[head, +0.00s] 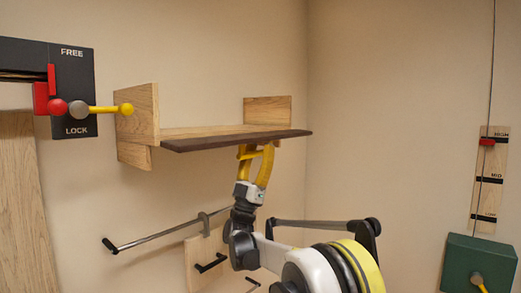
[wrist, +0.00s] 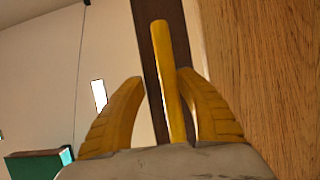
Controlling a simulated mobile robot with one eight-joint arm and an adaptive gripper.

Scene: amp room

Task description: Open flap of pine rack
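The pine rack (head: 137,112) is on the wall, with a pine board at each end and a long shelf between them. A dark brown strip (head: 205,144), seemingly the flap, runs along its front and looks roughly level. In the wrist view the dark strip (wrist: 148,60) stands beside a broad pine surface (wrist: 255,70). My gripper (head: 254,154) is just under the strip, right of its middle. In the wrist view my gripper (wrist: 160,78) is open, its yellow fingers on either side of a yellow bar (wrist: 166,60). The bar is close to the right finger; contact is unclear.
A black FREE/LOCK panel (head: 73,100) with red and yellow-knobbed levers is left of the rack. A metal rail (head: 160,236) and black hooks are below. A green box (head: 478,262) and a HIGH/MID board (head: 490,165) are right. Space before the rack looks clear.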

